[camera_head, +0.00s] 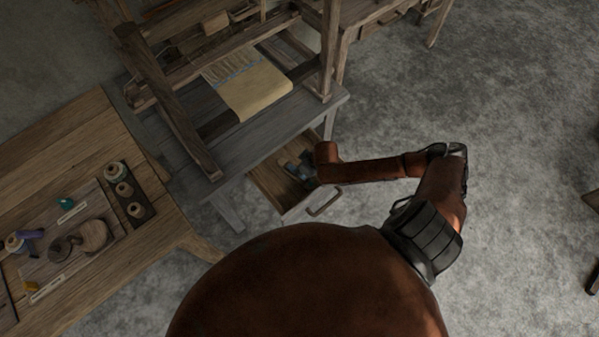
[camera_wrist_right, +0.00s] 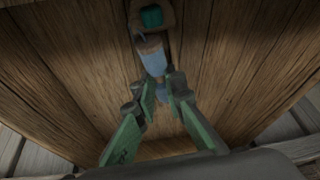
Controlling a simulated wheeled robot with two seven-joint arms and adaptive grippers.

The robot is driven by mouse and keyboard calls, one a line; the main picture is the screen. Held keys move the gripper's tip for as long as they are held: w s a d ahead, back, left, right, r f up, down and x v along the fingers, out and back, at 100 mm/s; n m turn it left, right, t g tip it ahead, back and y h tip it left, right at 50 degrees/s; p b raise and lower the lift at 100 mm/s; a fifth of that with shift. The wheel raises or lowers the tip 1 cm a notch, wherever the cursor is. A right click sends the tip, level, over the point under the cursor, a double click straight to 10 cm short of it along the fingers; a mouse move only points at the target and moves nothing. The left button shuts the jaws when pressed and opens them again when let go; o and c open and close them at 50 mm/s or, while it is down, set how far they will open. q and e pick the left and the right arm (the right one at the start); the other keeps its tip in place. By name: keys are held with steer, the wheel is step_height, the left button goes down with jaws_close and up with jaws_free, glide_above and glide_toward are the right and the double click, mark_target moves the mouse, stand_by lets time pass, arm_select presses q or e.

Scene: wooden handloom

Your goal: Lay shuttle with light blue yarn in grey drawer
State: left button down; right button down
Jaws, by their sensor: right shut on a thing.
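The drawer (camera_head: 264,186) stands pulled out under the grey loom table, with a brown wooden inside and a handle on its front. My right gripper (camera_head: 300,168) is over the drawer, partly hidden by my arm. In the right wrist view my right gripper (camera_wrist_right: 160,92) points down into the wooden inside and is shut on the light blue yarn shuttle (camera_wrist_right: 151,54). Its light blue part shows between and beyond the fingers. Whether it touches the drawer floor I cannot tell. My left gripper is not in view.
A teal piece (camera_wrist_right: 152,16) in a wooden holder lies beyond the light blue part. The loom (camera_head: 165,90) stands on the grey table (camera_head: 240,145). A wooden bench (camera_head: 60,150) at left carries a dark tray of spools (camera_head: 124,190).

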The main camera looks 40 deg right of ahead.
steer(key=shift+d, duration=0.1)
steer(key=shift+f+y+b, duration=0.3)
steer(key=shift+f+b, duration=0.1)
steer(key=shift+f, duration=0.45)
steer(key=shift+s, duration=0.2)
steer(key=shift+f, duration=0.15)
steer(key=c, duration=1.8)
jaws_free()
steer(key=shift+s+f+g, duration=0.1)
steer(key=shift+g, duration=0.2)
steer(key=o, duration=0.4)
steer(key=shift+w+r, duration=0.2)
steer(key=shift+r, duration=0.05)
